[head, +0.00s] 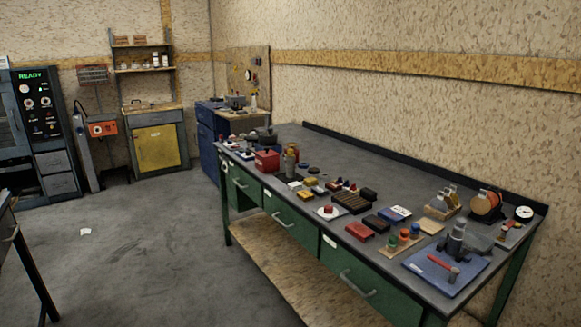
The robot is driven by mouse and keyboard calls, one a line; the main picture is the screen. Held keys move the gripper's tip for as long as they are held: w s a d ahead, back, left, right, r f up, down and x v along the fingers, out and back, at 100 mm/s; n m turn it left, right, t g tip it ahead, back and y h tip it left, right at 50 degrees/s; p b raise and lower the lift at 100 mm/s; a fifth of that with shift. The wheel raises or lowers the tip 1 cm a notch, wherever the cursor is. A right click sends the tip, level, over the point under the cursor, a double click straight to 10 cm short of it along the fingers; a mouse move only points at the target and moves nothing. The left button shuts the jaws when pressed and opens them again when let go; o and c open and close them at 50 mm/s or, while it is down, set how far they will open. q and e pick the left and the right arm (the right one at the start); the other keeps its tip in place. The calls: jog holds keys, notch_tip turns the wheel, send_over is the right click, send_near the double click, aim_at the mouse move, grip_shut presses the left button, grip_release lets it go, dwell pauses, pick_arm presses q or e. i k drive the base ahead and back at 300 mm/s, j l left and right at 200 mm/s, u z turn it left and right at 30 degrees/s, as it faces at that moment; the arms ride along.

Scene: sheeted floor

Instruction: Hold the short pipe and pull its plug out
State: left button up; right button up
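The workbench (345,165) with its dark top carries many small items, and I cannot tell for sure which one is the short pipe or its plug. A grey upright cylindrical piece (457,240) stands on a blue mat (425,272) at the near right end. A red-handled tool (438,262) lies on the same mat. A small red piece (328,209) sits on a white round base near the front edge. Neither of my grippers is in the head view.
Green drawers with grey handles (357,284) line the bench front above a wooden lower shelf (262,270). A red box (267,161) stands toward the bench's far end. A yellow-doored cabinet (158,147) stands at the back. Grey floor (150,250) lies open left of the bench.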

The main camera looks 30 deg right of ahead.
aim_at(289, 151)
jog(key=i+z, duration=0.15)
jog(key=z, duration=0.25)
jog(key=i+z, duration=0.15)
jog(key=z, duration=0.25)
jog(key=i+z, duration=0.2)
jog(key=z, duration=0.2)
